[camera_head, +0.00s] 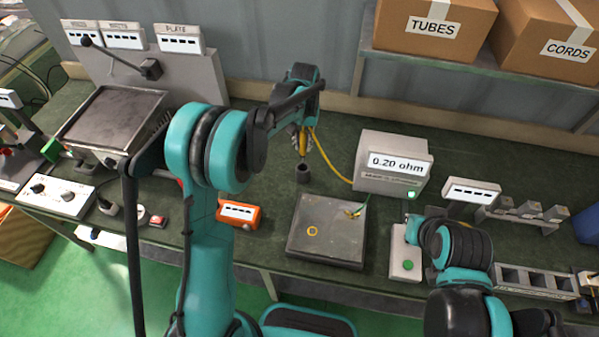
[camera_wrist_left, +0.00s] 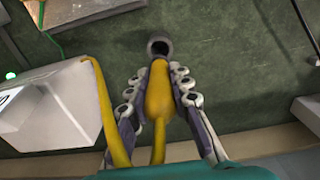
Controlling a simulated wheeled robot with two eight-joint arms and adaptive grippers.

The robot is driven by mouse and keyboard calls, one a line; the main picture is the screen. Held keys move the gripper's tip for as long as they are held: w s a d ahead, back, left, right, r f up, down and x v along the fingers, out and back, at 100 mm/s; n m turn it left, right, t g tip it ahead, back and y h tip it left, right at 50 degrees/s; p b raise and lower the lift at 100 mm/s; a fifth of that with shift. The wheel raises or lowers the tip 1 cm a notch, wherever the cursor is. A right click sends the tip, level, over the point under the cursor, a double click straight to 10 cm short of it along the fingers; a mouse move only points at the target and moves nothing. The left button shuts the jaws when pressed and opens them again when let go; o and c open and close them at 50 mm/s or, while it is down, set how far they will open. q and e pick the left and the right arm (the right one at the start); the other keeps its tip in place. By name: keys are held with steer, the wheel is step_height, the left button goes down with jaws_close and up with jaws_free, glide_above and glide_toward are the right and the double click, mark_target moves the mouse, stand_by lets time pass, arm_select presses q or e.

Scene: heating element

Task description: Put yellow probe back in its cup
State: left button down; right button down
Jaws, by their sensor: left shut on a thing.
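My left gripper (camera_head: 301,137) is shut on the yellow probe (camera_wrist_left: 159,92), which also shows in the head view (camera_head: 302,143). The probe points down over a small dark cup (camera_head: 303,173) on the bench. In the left wrist view the cup (camera_wrist_left: 159,46) lies just beyond the probe's tip, with its round opening visible. I cannot tell whether the tip is inside the rim. A yellow cable runs from the probe to the ohmmeter (camera_head: 393,165), which reads 0.20 ohm. My right arm shows at the lower right, but its gripper fingers cannot be made out.
A grey plate (camera_head: 327,231) with a yellow ring mark lies in front of the cup. An orange meter (camera_head: 239,213) stands to the left. A white box with a green button (camera_head: 406,264) lies to the right. Bench around the cup is clear.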

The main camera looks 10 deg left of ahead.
arm_select(q)
step_height(320, 180, down, 9)
steer(key=shift+f+b, duration=0.1)
steer(key=shift+b, duration=0.9)
steer(key=shift+w+f, duration=0.1)
steer(key=shift+f, duration=0.3)
steer(key=shift+f, duration=0.15)
steer(key=c, duration=1.4)
jaws_free()
steer(key=shift+o, duration=0.2)
